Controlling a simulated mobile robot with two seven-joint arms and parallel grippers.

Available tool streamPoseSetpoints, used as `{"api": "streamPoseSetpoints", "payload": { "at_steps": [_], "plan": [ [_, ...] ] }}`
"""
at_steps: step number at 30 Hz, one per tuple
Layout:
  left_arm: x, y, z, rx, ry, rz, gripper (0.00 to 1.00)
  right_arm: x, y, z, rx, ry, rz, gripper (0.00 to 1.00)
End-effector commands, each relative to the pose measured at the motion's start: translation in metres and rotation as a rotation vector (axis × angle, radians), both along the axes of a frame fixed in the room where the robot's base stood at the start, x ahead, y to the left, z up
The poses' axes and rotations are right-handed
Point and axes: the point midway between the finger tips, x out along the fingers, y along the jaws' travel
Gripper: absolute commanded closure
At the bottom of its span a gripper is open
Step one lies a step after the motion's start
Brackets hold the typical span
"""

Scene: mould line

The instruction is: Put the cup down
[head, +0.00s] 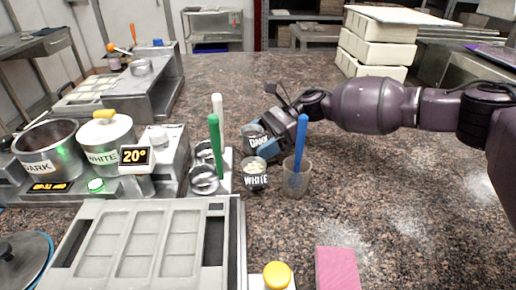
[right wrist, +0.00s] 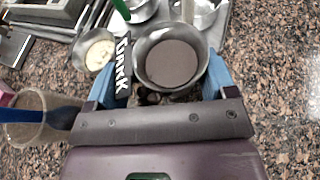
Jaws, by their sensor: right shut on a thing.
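The DARK cup (head: 251,131) is a metal cup with a black label, and it shows in the right wrist view (right wrist: 171,58) with smooth brown contents. My right gripper (head: 266,138) is shut on it, with a blue finger on each side of the cup in the right wrist view (right wrist: 160,88). The cup looks upright. Whether its base touches the counter is hidden. The WHITE cup (head: 255,176), with pale pieces in it, stands just in front of it and also shows in the right wrist view (right wrist: 99,50). My left gripper is not in view.
A clear beaker (head: 296,184) with a blue-handled tool stands right of the WHITE cup. A stand (head: 226,182) holding metal bowls and green and white tools is to the left. A grey mould (head: 143,250) lies front left.

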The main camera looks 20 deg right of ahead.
Motion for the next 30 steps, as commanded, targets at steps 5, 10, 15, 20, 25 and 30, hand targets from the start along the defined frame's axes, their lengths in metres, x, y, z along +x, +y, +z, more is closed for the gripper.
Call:
{"api": "streamPoseSetpoints", "payload": {
  "at_steps": [5, 10, 15, 20, 25, 30],
  "plan": [
    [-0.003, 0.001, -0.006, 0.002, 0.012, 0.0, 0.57, 0.0, 0.0, -0.024, 0.0, 0.004, -0.001, 0.47],
    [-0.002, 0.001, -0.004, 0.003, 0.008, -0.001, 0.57, 0.0, 0.0, -0.022, 0.001, 0.001, 0.0, 0.47],
    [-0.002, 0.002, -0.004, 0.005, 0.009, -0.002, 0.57, 0.0, 0.0, -0.025, 0.001, 0.002, 0.0, 0.47],
    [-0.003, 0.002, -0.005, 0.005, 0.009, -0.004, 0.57, 0.0, 0.0, -0.027, 0.001, 0.002, 0.0, 0.12],
    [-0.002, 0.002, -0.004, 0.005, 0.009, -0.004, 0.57, 0.0, 0.0, -0.026, 0.001, 0.002, 0.0, 0.11],
    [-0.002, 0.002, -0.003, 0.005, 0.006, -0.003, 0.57, 0.0, 0.0, -0.023, 0.0, 0.0, 0.0, 0.11]
  ]
}}
